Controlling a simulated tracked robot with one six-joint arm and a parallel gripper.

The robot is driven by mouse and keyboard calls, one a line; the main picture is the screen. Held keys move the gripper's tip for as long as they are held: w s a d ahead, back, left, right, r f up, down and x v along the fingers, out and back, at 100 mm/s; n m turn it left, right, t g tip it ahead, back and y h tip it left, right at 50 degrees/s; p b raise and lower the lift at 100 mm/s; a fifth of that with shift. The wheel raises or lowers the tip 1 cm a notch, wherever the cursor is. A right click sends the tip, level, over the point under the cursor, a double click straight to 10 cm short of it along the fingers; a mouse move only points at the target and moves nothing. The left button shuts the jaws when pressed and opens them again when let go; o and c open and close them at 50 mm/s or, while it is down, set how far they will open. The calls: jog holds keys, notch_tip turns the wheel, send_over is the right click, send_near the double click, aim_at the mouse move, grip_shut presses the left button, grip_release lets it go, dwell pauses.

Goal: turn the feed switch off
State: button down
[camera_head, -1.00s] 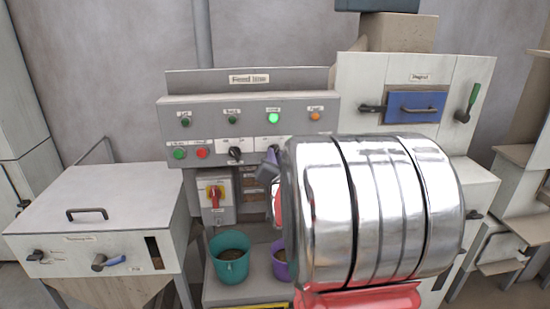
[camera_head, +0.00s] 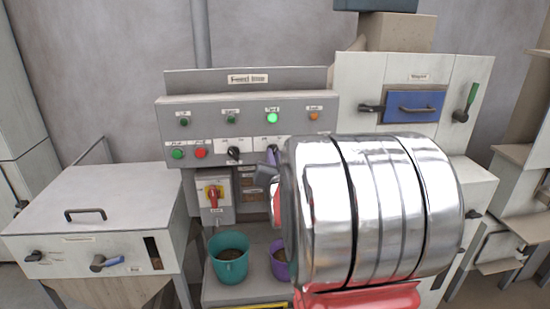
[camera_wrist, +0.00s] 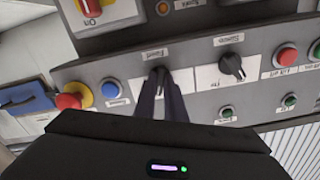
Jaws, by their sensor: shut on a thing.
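The feed switch is a small black rotary knob (camera_wrist: 159,74) on a white plate of the grey panel. In the wrist view it sits between the tips of my gripper (camera_wrist: 160,88), which is shut on it.
A green lamp (camera_head: 272,118) is lit above the gripped knob. Green (camera_head: 177,153) and red (camera_head: 200,153) buttons sit left on the panel. A red emergency button (camera_wrist: 72,97) and blue button (camera_wrist: 110,90) are near my gripper. A red-handled switch (camera_head: 213,196) is below.

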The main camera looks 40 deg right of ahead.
jog(key=n, duration=0.9)
jog(key=shift+s+d+f+n, duration=0.15)
jog(key=shift+f+n, duration=0.1)
jog(key=shift+n, duration=0.15)
jog(key=c, duration=1.8)
grip_release()
jog(key=shift+r, duration=0.2)
jog(key=shift+a, duration=0.2)
